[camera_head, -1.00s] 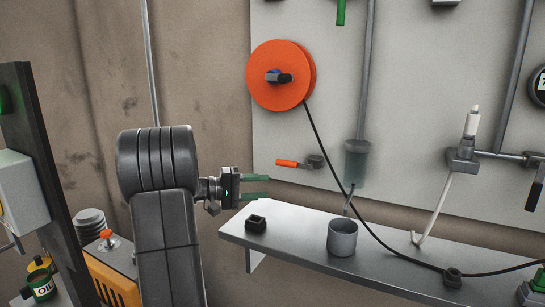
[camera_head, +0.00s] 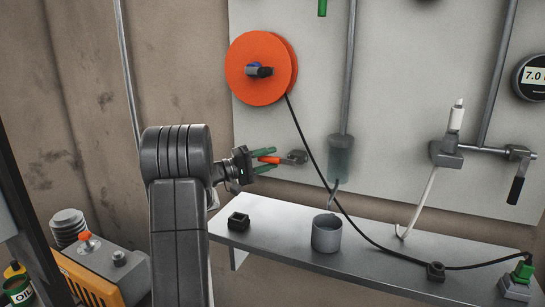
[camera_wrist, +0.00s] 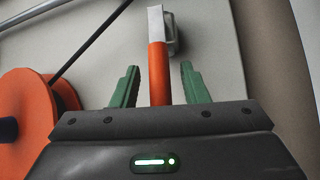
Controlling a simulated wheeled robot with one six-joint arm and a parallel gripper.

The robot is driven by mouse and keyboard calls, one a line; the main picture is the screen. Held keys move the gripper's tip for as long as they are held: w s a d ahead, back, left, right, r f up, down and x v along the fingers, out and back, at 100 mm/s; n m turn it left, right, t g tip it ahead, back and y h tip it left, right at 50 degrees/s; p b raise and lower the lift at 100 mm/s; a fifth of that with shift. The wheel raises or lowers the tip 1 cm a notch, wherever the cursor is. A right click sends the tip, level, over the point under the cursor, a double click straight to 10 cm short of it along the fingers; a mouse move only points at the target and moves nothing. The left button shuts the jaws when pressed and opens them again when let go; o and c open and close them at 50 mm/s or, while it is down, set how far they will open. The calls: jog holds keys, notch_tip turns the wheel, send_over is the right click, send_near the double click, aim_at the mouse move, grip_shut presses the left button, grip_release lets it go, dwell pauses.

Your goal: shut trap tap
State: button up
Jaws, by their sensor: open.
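The trap tap's orange handle (camera_head: 268,160) points left from its grey body (camera_head: 298,157) on the wall panel, beside the translucent grey-green trap cylinder (camera_head: 340,158). The handle lies roughly level. My gripper (camera_head: 275,158) is open at the handle, with its green fingers above and below it. In the wrist view, the orange handle (camera_wrist: 158,78) runs between the two green fingertips of my gripper (camera_wrist: 160,68), with a gap on each side. The near end of the handle is hidden behind the gripper's body.
An orange reel (camera_head: 262,69) sits on the panel above my gripper, its black cable running down to the right. Below is a shelf (camera_head: 280,217) with a grey cup (camera_head: 326,235) and a small black block (camera_head: 238,221). A black-handled valve (camera_head: 518,185) is at the far right.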

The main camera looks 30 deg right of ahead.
jog(key=shift+d+r, duration=0.1)
jog(key=shift+d, duration=0.7)
grip_shut()
